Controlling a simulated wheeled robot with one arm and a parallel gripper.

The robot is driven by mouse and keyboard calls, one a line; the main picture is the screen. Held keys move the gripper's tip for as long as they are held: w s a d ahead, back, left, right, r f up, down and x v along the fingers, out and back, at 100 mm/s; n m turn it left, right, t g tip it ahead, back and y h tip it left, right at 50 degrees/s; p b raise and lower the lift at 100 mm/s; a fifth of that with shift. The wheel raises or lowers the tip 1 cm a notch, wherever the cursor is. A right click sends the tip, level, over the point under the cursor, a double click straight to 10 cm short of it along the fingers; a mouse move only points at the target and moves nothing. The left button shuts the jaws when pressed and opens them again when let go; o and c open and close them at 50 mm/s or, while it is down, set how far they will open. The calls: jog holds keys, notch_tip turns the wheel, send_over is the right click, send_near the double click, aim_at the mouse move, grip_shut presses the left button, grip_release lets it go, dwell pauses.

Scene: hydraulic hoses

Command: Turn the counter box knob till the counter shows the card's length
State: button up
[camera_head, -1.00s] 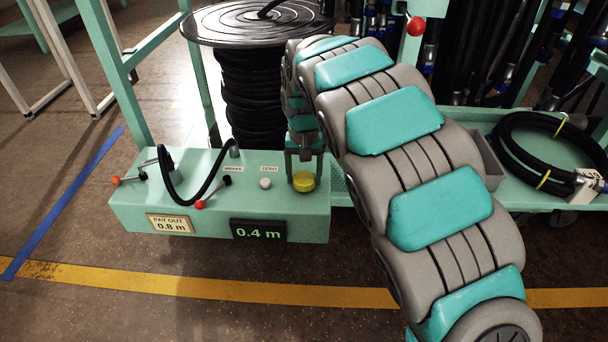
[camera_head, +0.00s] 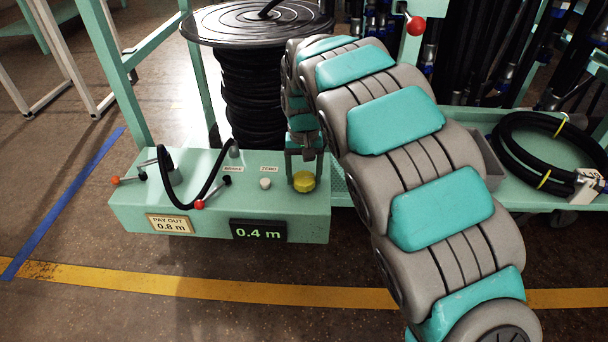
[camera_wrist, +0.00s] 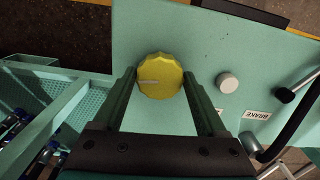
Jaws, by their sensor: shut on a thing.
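The counter display (camera_head: 258,231) on the front reads 0.4 m in green. The card (camera_head: 170,224) beside it reads PAY OUT 0.8 m.
A white ZERO button (camera_head: 265,183) and a red-tipped BRAKE lever (camera_head: 200,204) stand left of the knob. A black hose loops over the box. A hose reel (camera_head: 258,90) stands behind. A coiled hose (camera_head: 545,150) lies in the tray at right.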

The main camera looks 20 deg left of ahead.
aim_at(304, 178)
jog(key=shift+n+b, duration=0.45)
jog(key=shift+n, duration=2.25)
dwell(3.5)
jog(key=o, duration=1.3)
jog(key=shift+r, duration=3.9)
